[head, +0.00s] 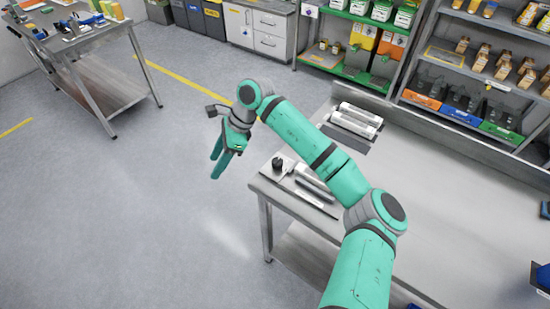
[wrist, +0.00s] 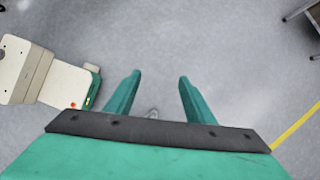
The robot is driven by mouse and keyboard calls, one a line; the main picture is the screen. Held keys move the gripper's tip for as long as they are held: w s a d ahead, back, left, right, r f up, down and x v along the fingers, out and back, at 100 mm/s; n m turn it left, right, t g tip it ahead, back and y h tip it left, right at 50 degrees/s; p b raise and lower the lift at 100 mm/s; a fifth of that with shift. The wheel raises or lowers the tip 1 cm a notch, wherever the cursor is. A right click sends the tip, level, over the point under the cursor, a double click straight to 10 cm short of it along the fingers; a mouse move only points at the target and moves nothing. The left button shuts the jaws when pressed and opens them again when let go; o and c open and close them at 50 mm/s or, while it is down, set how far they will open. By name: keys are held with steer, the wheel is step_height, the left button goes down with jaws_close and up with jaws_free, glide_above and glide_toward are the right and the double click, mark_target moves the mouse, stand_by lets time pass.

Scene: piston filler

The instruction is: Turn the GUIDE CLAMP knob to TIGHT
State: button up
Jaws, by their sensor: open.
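My gripper (head: 217,164) hangs over the open floor, left of the steel workbench, with its fingers pointing down. In the wrist view my gripper (wrist: 160,77) shows two teal fingers spread apart, with only grey floor between them. A small black knob-like part (head: 277,163) stands on a light plate near the bench's left corner, to the right of my gripper and apart from it. No label or pointer on it is legible, so I cannot tell if it is the GUIDE CLAMP knob or how it is set. No piston filler is clearly recognisable.
The steel workbench (head: 430,190) carries pale cylinders (head: 315,179) near its left edge and more on a dark mat (head: 348,146) behind. Stocked shelves (head: 480,65) stand behind it. Another bench (head: 95,85) is at the far left. The floor (head: 130,220) between is clear.

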mark_target(277, 161)
steer(key=w+d+r+t+h, duration=0.1)
steer(key=w+d+r+h, duration=0.2)
steer(key=d, duration=0.6)
steer(key=w+d+r+t+h, duration=0.1)
steer(key=w+d+h, duration=0.25)
steer(key=d, duration=0.55)
steer(key=shift+m+y, duration=0.25)
steer(key=shift+m, duration=0.05)
steer(key=f, duration=1.1)
steer(key=shift+w+a, duration=0.15)
steer(key=shift+w, duration=0.1)
steer(key=c, duration=1.1)
